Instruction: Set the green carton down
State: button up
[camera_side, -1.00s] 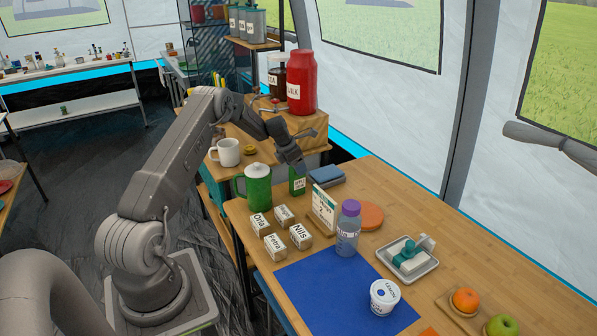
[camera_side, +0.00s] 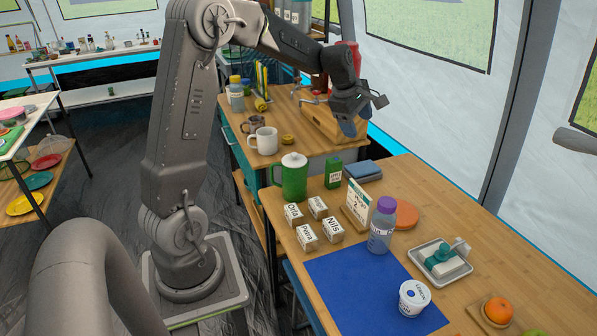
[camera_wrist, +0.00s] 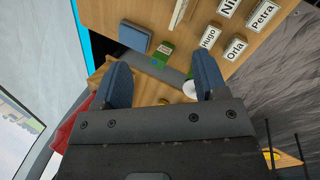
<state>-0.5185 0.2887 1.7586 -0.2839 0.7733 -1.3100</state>
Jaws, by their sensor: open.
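In the wrist view the carton (camera_wrist: 165,50) shows beyond the gap between my two blue fingers (camera_wrist: 163,78), touching neither.
Name blocks, including one marked Nils (camera_side: 333,229), a propped card (camera_side: 357,204) and a purple-capped bottle (camera_side: 382,225) stand nearby. A blue mat (camera_side: 355,288) lies in front. A white mug (camera_side: 263,141) stands on the farther table.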

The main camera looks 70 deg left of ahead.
jog(key=s+d+r+m, duration=0.3)
jog(key=s+d+m, duration=0.3)
jog(key=d, duration=0.2)
jog(key=s+d+r+m, duration=0.4)
jog(key=s+d+m, duration=0.3)
jog(key=d, duration=0.1)
jog(key=s+d+f+m, duration=0.1)
jog(key=s+d+m, duration=0.1)
jog(key=s+m, duration=0.3)
jog(key=s+d+f+m+t, duration=0.1)
jog(key=s+d+m, duration=0.2)
jog(key=s+m, duration=0.2)
jog(key=shift+s+d+f, duration=0.3)
jog(key=shift+s+f, duration=0.1)
jog(key=shift+s, duration=0.7)
